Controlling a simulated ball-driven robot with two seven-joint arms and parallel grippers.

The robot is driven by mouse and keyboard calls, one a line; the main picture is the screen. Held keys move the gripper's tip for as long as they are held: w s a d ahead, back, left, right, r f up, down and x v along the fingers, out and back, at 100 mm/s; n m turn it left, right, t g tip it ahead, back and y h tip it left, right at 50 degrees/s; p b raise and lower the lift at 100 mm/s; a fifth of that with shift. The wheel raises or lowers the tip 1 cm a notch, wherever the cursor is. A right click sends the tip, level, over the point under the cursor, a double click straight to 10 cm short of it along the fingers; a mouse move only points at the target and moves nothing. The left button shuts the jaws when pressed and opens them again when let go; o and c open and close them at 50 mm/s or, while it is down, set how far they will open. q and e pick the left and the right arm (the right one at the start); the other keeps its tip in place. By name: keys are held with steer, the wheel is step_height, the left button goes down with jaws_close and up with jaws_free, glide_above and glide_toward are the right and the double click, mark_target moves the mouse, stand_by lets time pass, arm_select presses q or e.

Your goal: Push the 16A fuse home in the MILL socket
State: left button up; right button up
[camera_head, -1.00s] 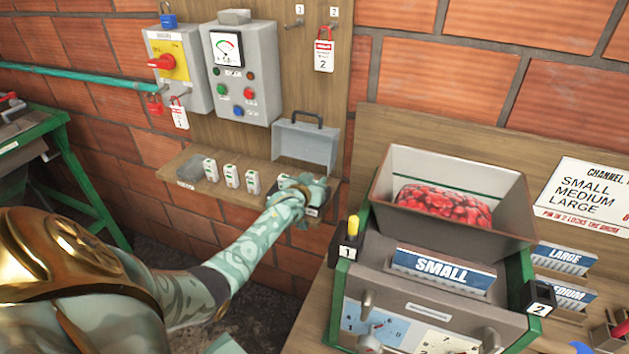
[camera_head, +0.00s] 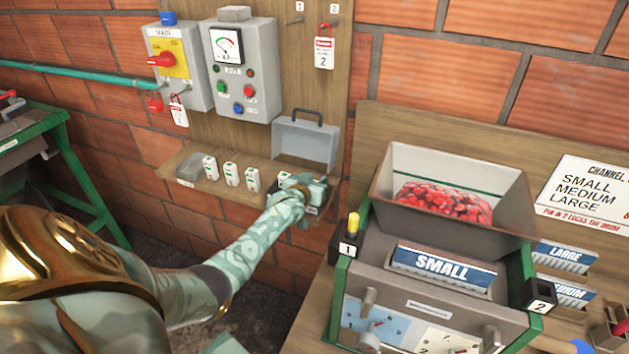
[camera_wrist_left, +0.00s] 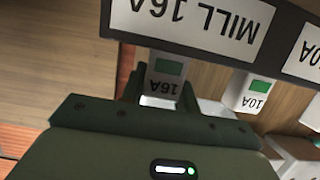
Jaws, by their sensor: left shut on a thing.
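The 16A fuse (camera_wrist_left: 167,84), white with a green patch, is between the fingertips of my left gripper (camera_wrist_left: 160,92) in the left wrist view. That gripper is shut on it. The MILL 16A label (camera_wrist_left: 190,25) shows upside down just beyond the fuse. The MILL socket itself is hidden, and I cannot tell how deep the fuse sits. In the head view my left gripper (camera_head: 300,188) is at the fuse box, below its raised grey lid (camera_head: 306,146), and covers the fuse. My right gripper is not in view.
A 10A fuse (camera_wrist_left: 249,92) is beside the held one. Several white fuses (camera_head: 231,174) stand on the wooden shelf (camera_head: 215,190) left of my gripper. The meter box (camera_head: 240,75) hangs above. A hopper of red berries (camera_head: 440,205) stands to the right.

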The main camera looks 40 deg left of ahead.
arm_select(q)
steer(key=o, duration=1.2)
steer(key=p+v, duration=0.2)
steer(key=v, duration=0.3)
steer(key=shift+s+r, duration=0.2)
steer(key=shift+s, duration=0.05)
steer(key=p+v, duration=0.2)
steer(key=v, duration=0.8)
steer(key=shift+s+d, duration=0.1)
steer(key=shift+s, duration=0.3)
steer(key=shift+f, duration=0.15)
